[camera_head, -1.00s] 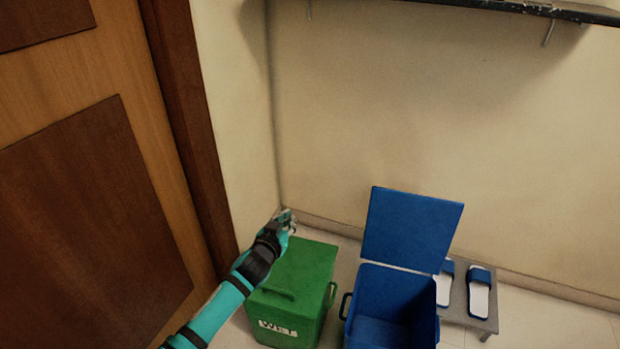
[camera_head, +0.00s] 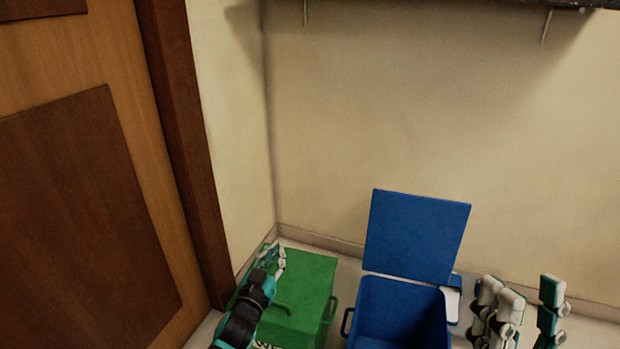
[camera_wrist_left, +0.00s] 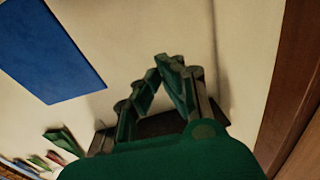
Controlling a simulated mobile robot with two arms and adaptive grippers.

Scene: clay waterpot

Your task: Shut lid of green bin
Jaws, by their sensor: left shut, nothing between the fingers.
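The green bin (camera_head: 325,328) stands on the floor by the corner in the head view, cut off by the bottom edge. Its green lid (camera_head: 308,270) lies flat over its top, with a handle on it. My left gripper (camera_head: 276,256) is shut and empty over the lid's left part and hides some of it; I cannot tell whether it touches. The gripper's fingers also show in the left wrist view (camera_wrist_left: 168,72), tips close together. My right gripper (camera_head: 526,305) is at the lower right, its fingers wide apart and empty.
A blue bin (camera_head: 395,308) with its lid (camera_head: 415,236) raised stands right of the green bin. A slipper (camera_head: 452,300) shows partly behind it. A wooden door (camera_head: 85,200) is at the left, and a shelf (camera_head: 570,3) is on the wall above.

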